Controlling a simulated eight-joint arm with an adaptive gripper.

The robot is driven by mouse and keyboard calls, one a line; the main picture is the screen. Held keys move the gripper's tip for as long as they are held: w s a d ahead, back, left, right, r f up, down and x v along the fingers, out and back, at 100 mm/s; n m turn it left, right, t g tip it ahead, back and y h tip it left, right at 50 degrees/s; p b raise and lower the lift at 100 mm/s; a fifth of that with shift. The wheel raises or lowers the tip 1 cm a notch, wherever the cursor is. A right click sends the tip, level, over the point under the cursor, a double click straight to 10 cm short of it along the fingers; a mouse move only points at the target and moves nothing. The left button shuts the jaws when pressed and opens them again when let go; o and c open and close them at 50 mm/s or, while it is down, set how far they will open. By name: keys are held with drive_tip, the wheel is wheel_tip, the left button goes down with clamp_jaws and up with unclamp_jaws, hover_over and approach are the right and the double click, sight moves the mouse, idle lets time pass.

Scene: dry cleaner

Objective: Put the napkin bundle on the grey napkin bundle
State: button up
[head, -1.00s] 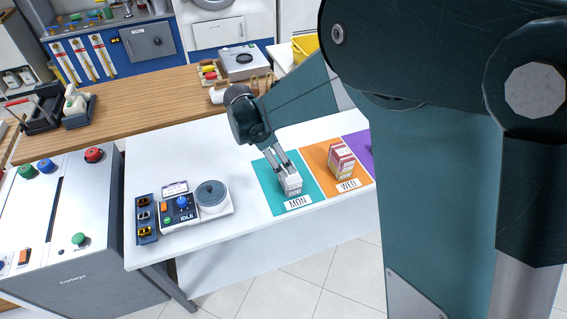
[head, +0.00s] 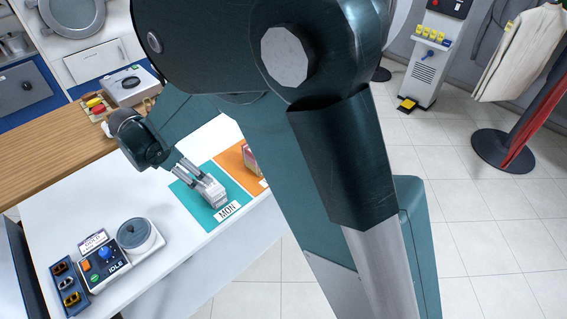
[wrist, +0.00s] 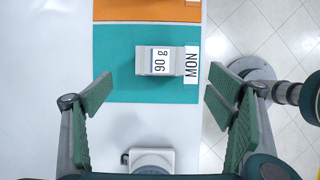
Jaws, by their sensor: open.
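A pale grey-white bundle (head: 215,194) sits on the teal mat marked MON. It also shows in the wrist view (wrist: 158,66), with a "90 g" label on top. I cannot tell whether it is one bundle or a stack. A red and white bundle (head: 250,157) stands on the orange mat, partly hidden by my arm. My gripper (head: 207,179) is at the MON bundle in the head view. In the wrist view my gripper (wrist: 158,92) is wide open, with empty space between its fingers, and the bundle shows ahead of the fingertips, between their lines.
The teal mat (head: 191,205) and the orange mat (head: 230,161) lie on the white counter (head: 120,196). A scale-like device (head: 138,235) and a small control box (head: 104,257) stand to the left. A wooden counter (head: 50,150) runs behind. The white counter's front edge is close to the mats.

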drive_tip(key=s+d+r+m+y, duration=0.1)
drive_tip(key=d+r+m, duration=0.6)
drive_tip(key=d, duration=0.7)
drive_tip(key=d+r+m+y, duration=0.1)
drive_tip(key=d+r+m, duration=0.3)
drive_tip(key=d+r, duration=0.8)
drive_tip(key=s+d+m+t, duration=0.1)
drive_tip(key=s+d+m, duration=0.4)
drive_tip(key=d, duration=0.4)
drive_tip(key=s+d+f+m+t, duration=0.1)
drive_tip(key=s+d+m, duration=0.4)
drive_tip(key=s+d, duration=0.2)
drive_tip(key=s+d+m+t+y, duration=0.1)
drive_tip(key=s+d+m, duration=0.4)
drive_tip(key=d, duration=0.6)
drive_tip(key=shift+s+f+m+t, duration=0.15)
drive_tip(key=shift+s+m+t, duration=0.25)
drive_tip(key=shift+m+t, duration=0.1)
